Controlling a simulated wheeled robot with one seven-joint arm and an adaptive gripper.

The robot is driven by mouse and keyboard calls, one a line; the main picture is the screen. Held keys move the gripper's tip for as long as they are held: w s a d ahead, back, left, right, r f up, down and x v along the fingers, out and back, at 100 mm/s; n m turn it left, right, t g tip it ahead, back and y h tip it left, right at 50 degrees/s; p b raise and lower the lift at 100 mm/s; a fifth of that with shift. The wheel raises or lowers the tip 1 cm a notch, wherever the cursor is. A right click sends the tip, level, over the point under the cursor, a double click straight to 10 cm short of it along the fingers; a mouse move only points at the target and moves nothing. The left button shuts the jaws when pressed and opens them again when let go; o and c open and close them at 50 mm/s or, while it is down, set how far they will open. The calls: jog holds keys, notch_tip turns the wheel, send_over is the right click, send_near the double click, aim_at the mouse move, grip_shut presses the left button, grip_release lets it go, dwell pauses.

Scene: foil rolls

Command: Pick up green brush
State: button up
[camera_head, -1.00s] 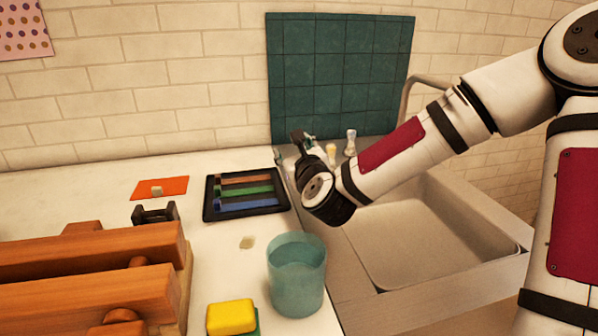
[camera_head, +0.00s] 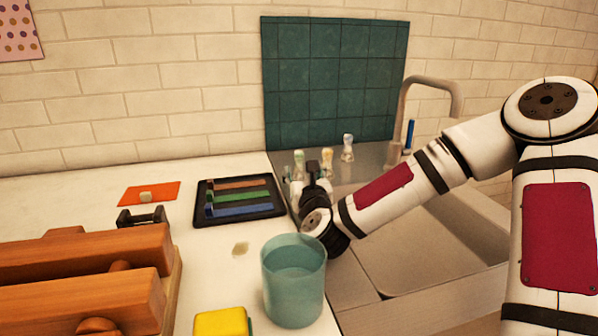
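A small upright item with a pale green top (camera_head: 299,157), which may be the green brush, stands behind the sink at the back edge of the counter. Its lower part is partly hidden by my gripper. My gripper (camera_head: 313,172) is just in front and to the right of it, seen from behind. The fingers are dark and small here, so I cannot tell whether they are open or touching anything. A similar item with a yellow-orange top (camera_head: 327,157) stands right behind my gripper, and a whitish one (camera_head: 347,146) farther right.
A black tray (camera_head: 240,220) with coloured bars lies left of my gripper. A teal cup (camera_head: 293,285) stands in front. The sink (camera_head: 420,255) and faucet (camera_head: 430,82) are right. A wooden rack (camera_head: 85,265) and yellow sponge (camera_head: 220,322) are front left.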

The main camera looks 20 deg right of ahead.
aim_at(300, 166)
jog(key=w, duration=0.5)
jog(key=shift+w+d+b, duration=0.25)
jog(key=shift+b, duration=0.15)
grip_shut()
